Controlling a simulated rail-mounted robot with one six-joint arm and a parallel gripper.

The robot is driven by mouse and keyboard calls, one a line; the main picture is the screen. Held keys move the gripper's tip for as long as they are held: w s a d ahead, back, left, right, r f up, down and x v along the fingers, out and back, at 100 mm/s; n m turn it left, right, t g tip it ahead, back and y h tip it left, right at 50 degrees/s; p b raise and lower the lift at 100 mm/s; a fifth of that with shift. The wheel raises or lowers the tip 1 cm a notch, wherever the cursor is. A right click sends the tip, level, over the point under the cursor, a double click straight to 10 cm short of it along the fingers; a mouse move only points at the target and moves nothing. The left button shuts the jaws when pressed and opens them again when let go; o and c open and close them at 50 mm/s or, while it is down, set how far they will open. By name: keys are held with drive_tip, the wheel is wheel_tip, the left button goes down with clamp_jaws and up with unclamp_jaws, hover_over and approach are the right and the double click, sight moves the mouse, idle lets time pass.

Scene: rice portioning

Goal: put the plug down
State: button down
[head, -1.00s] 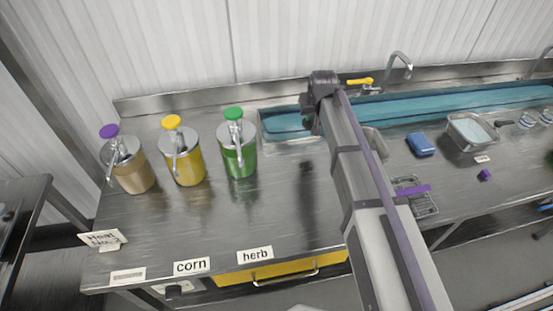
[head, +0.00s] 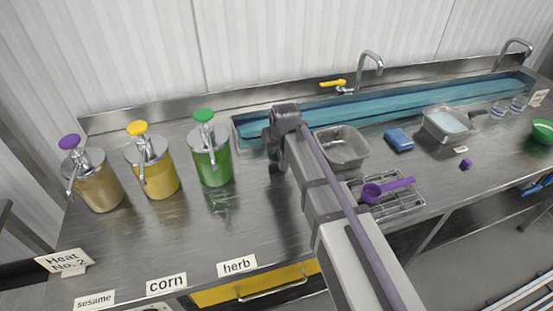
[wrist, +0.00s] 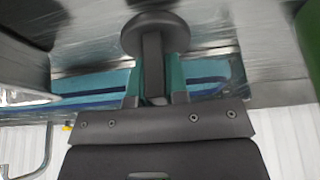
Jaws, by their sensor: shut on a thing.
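In the wrist view, the plug (wrist: 155,34) is a dark grey round disc on a short stem. The stem sits between the two teal fingertips of my gripper (wrist: 154,88), which is shut on it. The disc sticks out past the fingertips, apart from other things as far as I can tell. In the head view, my dark wrist is above the steel counter (head: 255,228), right of the green dispenser and by the near edge of the teal sink (head: 420,97). The plug cannot be made out clearly there.
Purple-, yellow- and green-topped dispensers (head: 212,158) stand at left. A steel pan (head: 341,147), a wire rack with a purple ladle (head: 390,190), a blue sponge (head: 399,140) and a water-filled tray (head: 445,124) lie at right.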

wheel_tip(320, 180, down, 3)
drive_tip(key=shift+r+b, duration=0.1)
drive_tip(key=shift+b, duration=0.45)
drive_tip(key=shift+r, duration=0.3)
drive_tip(key=shift+f, duration=0.25)
drive_tip(key=c, duration=1.1)
unclamp_jaws()
drive_tip(key=p+v, duration=1.2)
drive_tip(key=v, duration=0.1)
drive_tip(key=s+d+m+g, duration=0.1)
drive_tip(key=s+d, duration=0.4)
drive_tip(key=d, duration=0.1)
drive_tip(key=s+d+f+m+g+h, duration=0.1)
drive_tip(key=s+d+g, duration=0.1)
drive_tip(key=s+d, duration=0.4)
drive_tip(key=s+d+m+g, duration=0.1)
drive_tip(key=s+d, duration=0.5)
drive_tip(key=shift+s+f+m, duration=0.25)
drive_tip(key=shift+f+m, duration=0.15)
